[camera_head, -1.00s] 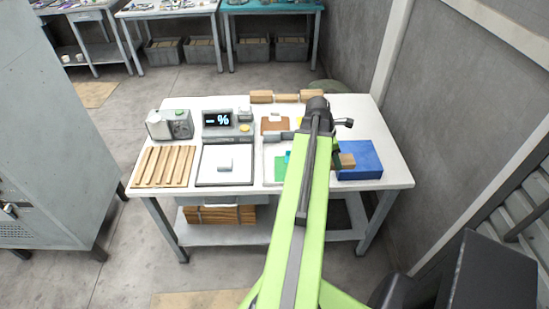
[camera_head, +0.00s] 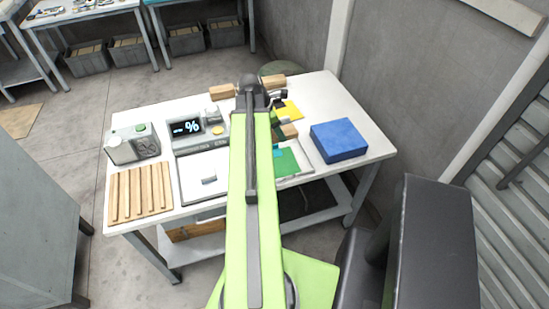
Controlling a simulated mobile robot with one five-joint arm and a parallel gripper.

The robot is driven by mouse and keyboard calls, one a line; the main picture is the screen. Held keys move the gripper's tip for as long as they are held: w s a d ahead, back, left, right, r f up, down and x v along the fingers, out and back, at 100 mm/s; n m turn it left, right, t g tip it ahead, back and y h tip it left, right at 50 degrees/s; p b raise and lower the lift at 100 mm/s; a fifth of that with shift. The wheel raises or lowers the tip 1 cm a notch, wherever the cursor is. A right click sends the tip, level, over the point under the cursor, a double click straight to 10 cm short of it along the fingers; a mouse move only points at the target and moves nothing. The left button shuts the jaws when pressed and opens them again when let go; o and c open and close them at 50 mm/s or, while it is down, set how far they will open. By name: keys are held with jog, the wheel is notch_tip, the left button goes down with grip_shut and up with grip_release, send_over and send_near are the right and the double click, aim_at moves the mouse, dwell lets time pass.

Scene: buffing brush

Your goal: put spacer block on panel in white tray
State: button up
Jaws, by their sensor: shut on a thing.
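My gripper (camera_head: 277,121), partly hidden by my green arm, is over the back middle of the table. A brown wooden block (camera_head: 288,131), apparently the spacer block, shows just right of the arm and seems to be in its jaws; the contact is hidden. A green panel (camera_head: 286,162) lies in a shallow white tray (camera_head: 306,172), close to and in front of the block. A small teal piece (camera_head: 277,153) shows at the panel's back left. My arm hides the tray's left part. I cannot tell the block's height above the table.
A blue box (camera_head: 338,141) stands right of the tray. A yellow piece (camera_head: 288,110) lies behind the block. Left are a display unit (camera_head: 186,128), a grey device (camera_head: 132,144) and a slatted wooden rack (camera_head: 140,193). Wooden pieces (camera_head: 273,81) lie along the back edge.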

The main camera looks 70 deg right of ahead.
jog(key=s+d+f+b, duration=0.3)
jog(key=s+f, duration=0.1)
jog(key=s, duration=0.7)
jog(key=b, duration=0.7)
send_over(281, 161)
jog(key=f, duration=0.6)
jog(key=shift+w+a+f, duration=0.1)
jog(key=shift+w+a, duration=0.15)
jog(key=shift+a, duration=0.1)
jog(key=shift+w+a+f, duration=0.1)
jog(key=shift+w+a, duration=0.1)
jog(key=shift+w, duration=0.25)
notch_tip(281, 161, down, 4)
jog(key=b, duration=0.4)
jog(key=shift+f, duration=0.2)
jog(key=o, duration=1.4)
jog(key=shift+r, duration=0.1)
jog(key=shift+o, duration=0.2)
jog(key=shift+r, duration=0.35)
jog(key=p+v, duration=1.1)
jog(key=shift+w+a+r, duration=0.1)
jog(key=shift+r, duration=0.25)
jog(key=shift+f, duration=0.1)
